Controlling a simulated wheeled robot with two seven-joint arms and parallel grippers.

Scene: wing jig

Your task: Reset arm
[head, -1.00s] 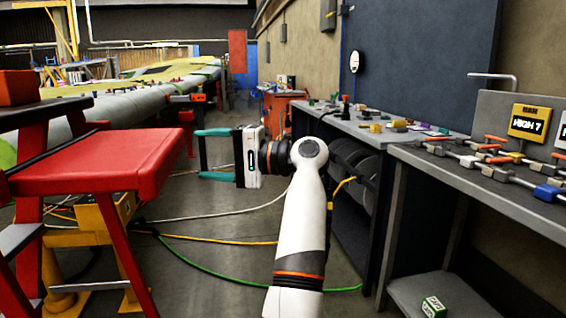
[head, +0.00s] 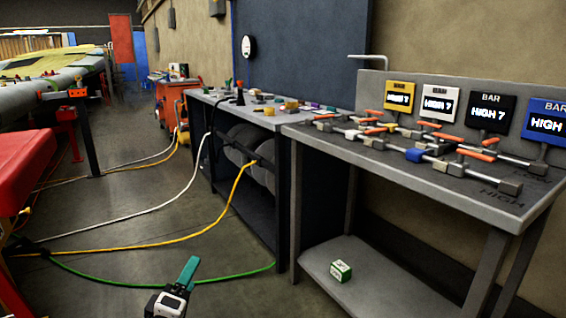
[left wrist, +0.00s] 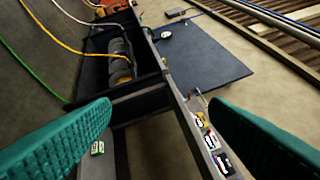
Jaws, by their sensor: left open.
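My left gripper (head: 180,287) shows at the bottom of the head view, with one teal finger pointing up and part of its white body visible. In the left wrist view its two teal fingers (left wrist: 160,130) stand wide apart with nothing between them. It is over the floor, in front of the benches and apart from them. The rest of my left arm is out of the head view. My right gripper is not in view.
A grey bench (head: 420,180) with several bar tools and label displays stands at right, a green-white box (head: 340,271) on its lower shelf. A second bench (head: 205,97) stands behind. Red steps (head: 22,170) are at left. Cables (head: 150,243) cross the open floor.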

